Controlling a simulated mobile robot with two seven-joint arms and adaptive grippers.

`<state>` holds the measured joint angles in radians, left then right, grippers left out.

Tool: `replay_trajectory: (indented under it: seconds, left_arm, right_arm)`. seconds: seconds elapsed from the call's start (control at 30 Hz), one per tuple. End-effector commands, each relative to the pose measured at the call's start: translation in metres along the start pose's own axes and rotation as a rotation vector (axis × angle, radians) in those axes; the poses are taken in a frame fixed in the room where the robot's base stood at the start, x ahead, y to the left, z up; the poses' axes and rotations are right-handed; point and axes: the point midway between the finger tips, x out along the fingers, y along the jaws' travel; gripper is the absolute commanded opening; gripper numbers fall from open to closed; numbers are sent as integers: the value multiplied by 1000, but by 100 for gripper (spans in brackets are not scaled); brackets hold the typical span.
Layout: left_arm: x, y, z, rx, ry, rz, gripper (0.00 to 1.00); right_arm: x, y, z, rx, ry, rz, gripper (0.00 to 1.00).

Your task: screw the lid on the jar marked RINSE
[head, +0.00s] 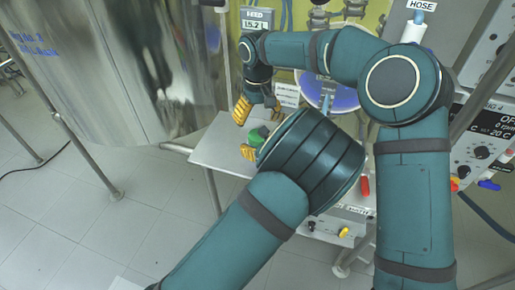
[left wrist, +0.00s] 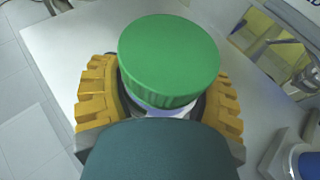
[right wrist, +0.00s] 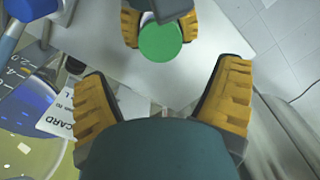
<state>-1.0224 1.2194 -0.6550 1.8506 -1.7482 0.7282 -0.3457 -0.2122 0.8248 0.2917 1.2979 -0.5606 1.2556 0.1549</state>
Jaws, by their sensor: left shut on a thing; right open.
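A round green lid (left wrist: 169,58) sits on top of a pale, clear-looking jar (left wrist: 166,110) in the left wrist view; I cannot tell how tightly it is on. My left gripper (left wrist: 160,95) is shut around the jar just below the lid. In the head view the lid (head: 259,136) shows at the left gripper (head: 249,152), partly behind my left arm. My right gripper (head: 255,104) is open and empty, apart from the lid. In the right wrist view the lid (right wrist: 160,41) lies beyond its open fingers (right wrist: 163,75). No RINSE marking is readable.
A white table (head: 215,151) lies under the grippers, its left part bare. A large steel vessel (head: 110,65) stands at the left. A blue-filled glass reactor (head: 340,96) and a FEED display (head: 257,20) are behind. Control boxes (head: 485,140) stand at the right.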

Motion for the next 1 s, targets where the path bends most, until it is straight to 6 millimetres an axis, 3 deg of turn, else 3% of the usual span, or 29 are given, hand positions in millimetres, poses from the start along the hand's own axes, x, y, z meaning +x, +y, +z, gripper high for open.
replay_trajectory:
  seconds: [0.4,0.8,1.0]
  left_arm:
    - [0,0,1,-1,-2,0,0]
    - [0,0,1,-1,-2,0,0]
    - [0,0,1,-1,-2,0,0]
  right_arm:
    - [-1,-1,0,-335,-8,-1,89]
    - [0,0,0,-354,-9,-2,89]
    - [18,0,1,-354,-12,-3,89]
